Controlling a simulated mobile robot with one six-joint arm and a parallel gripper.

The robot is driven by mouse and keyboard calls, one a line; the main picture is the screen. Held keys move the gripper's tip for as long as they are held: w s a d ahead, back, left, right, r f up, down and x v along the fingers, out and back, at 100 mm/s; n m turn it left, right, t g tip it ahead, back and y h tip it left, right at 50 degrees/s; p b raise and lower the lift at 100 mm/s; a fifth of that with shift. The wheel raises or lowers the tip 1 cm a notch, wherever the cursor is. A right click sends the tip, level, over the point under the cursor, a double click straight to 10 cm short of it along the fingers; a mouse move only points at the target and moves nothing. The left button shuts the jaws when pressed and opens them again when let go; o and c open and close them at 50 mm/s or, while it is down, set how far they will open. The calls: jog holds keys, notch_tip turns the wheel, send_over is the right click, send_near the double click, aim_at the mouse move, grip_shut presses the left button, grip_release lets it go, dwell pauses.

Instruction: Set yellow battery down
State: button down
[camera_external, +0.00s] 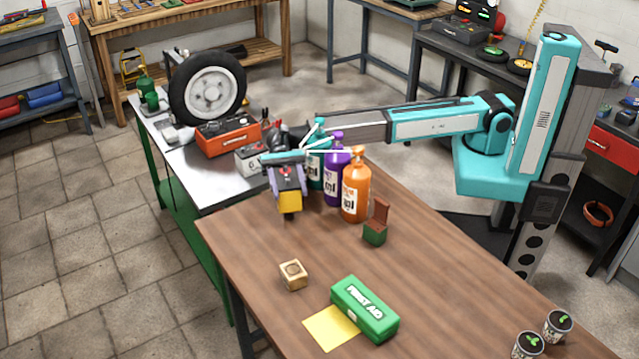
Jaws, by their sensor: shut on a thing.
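My gripper (287,182) points down over the far left part of the wooden table (250,228). It is shut on the yellow battery (290,202), a small block whose yellow lower part shows below the jaws. The battery's upper part is hidden by the gripper. Whether the battery touches the table top or hangs just above it I cannot tell. It is left of the purple bottle (336,172) and the orange bottle (356,188).
A teal bottle (316,172) stands beside the purple one. A small green box with a raised brown lid (376,225), a wooden block (293,274), a green first aid box (365,310) and a yellow sheet (331,328) lie nearer. The table's middle is clear.

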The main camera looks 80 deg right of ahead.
aim_at(291, 201)
jog(key=shift+r, duration=0.15)
jog(key=shift+s+a, duration=0.25)
jog(key=shift+a, duration=0.25)
jog(key=shift+a+f, duration=0.2)
jog(key=shift+f, duration=1.55)
jog(key=shift+f, duration=0.1)
jog(key=c, duration=0.8)
grip_release()
jog(key=shift+f, duration=0.15)
jog(key=shift+d, duration=0.2)
jog(key=v, duration=1.1)
jog(key=shift+w+d, duration=0.15)
jog(key=shift+d, duration=0.15)
